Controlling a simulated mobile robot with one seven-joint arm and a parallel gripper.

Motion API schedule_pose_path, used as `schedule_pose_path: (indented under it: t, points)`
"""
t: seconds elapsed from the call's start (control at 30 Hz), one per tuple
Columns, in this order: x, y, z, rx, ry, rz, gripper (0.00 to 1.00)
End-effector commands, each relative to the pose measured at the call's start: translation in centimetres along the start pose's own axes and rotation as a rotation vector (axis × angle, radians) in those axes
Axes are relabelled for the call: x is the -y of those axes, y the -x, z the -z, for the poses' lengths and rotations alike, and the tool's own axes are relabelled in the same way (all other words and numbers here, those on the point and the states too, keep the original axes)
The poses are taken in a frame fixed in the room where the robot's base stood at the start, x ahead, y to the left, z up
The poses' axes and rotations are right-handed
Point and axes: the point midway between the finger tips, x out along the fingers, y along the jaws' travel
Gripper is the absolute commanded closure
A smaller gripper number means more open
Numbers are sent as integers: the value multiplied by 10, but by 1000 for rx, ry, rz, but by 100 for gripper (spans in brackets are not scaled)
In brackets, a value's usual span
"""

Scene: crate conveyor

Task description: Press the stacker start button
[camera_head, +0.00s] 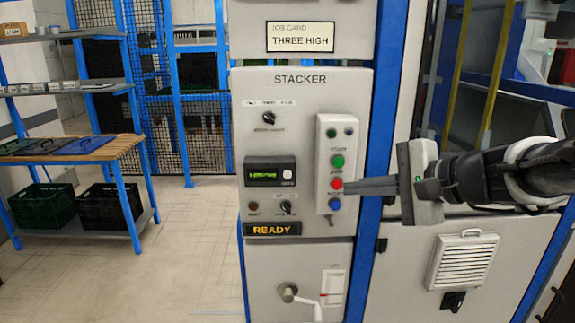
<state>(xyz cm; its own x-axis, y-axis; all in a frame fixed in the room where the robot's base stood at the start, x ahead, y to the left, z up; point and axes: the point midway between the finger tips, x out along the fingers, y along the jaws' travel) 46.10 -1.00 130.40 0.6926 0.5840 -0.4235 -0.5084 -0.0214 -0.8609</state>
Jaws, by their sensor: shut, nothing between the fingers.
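The stacker panel (310,92) faces me in the middle of the view. A light button box (323,198) on it carries a green button (337,161), a red button (336,184) and a blue button (335,204) in a column, with two small dark parts above them. The labels beside the buttons are too small to read surely. My gripper (345,187) comes in from the right with its fingers shut and empty. The fingertips are level with the red button and lie close to its right side; I cannot tell whether they touch it. The green button is just above the fingertips and unobstructed.
The panel shows a lit READY sign (272,229), a small display (270,172) and a "THREE HIGH" job card (300,37). A crank handle (289,292) sticks out below. A blue post (385,90) stands right of the panel.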

Motion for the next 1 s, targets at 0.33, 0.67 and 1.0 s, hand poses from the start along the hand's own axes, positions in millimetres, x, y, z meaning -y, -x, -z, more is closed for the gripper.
schedule_pose_path:
  t: [0.33, 0.67, 1.0]
  points:
    - [2, 0, 2, -1, -8, 7, 100]
    - [16, -17, 15, -2, -9, 4, 100]
    - [37, -50, 39, -1, -6, 5, 100]
